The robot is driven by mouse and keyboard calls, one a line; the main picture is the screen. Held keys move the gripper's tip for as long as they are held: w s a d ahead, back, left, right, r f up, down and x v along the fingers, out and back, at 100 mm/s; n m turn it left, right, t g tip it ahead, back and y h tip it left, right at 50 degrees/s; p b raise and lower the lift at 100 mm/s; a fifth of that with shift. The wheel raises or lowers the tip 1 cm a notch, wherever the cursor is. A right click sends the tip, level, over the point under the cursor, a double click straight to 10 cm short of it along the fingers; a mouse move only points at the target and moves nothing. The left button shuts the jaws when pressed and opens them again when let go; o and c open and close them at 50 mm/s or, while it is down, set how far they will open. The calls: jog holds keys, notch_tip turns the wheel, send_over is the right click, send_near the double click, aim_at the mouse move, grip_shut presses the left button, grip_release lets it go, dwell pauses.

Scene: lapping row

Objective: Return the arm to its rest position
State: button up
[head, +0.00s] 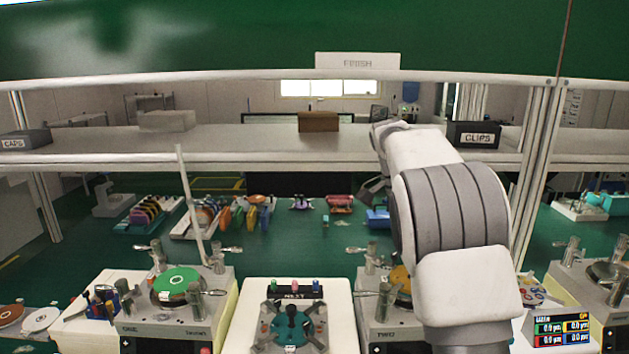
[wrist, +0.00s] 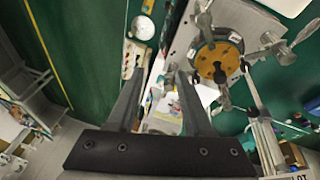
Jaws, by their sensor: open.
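My white and grey arm (head: 450,215) rises at the right of the head view, in front of the shelf and the right-hand machine. In the wrist view my gripper (wrist: 160,80) is open, its two dark fingers apart with nothing between them. Past the fingers lie a lapping machine with a yellow-orange disc (wrist: 218,62) and some white sheets. In the head view the fingers are mostly hidden behind my arm, near the shelf's underside.
A shelf (head: 270,140) crosses above the bench, holding a CLIPS box (head: 474,134), a brown box (head: 318,122) and a CAPS box (head: 25,139). Below are a machine with a green disc (head: 177,286) and a white NEXT tray (head: 337,318).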

jog(key=s+r+n+t+y, duration=0.2)
jog(key=s+r+n, duration=0.25)
jog(key=s, duration=0.35)
jog(key=s+a+f+n+t, duration=0.1)
jog(key=s+a+f+n, duration=0.1)
jog(key=s, duration=0.6)
jog(key=s+a+f+n+t+y, duration=0.1)
jog(key=s+a+n+t, duration=0.1)
jog(key=s+n, duration=0.3)
jog(key=s+a+f+n+t+b, duration=0.1)
jog(key=s+n, duration=0.3)
jog(key=s, duration=0.6)
jog(key=shift+s+a+f+t, duration=0.35)
jog(key=shift+a+f+t, duration=0.05)
jog(key=shift+a+f, duration=0.45)
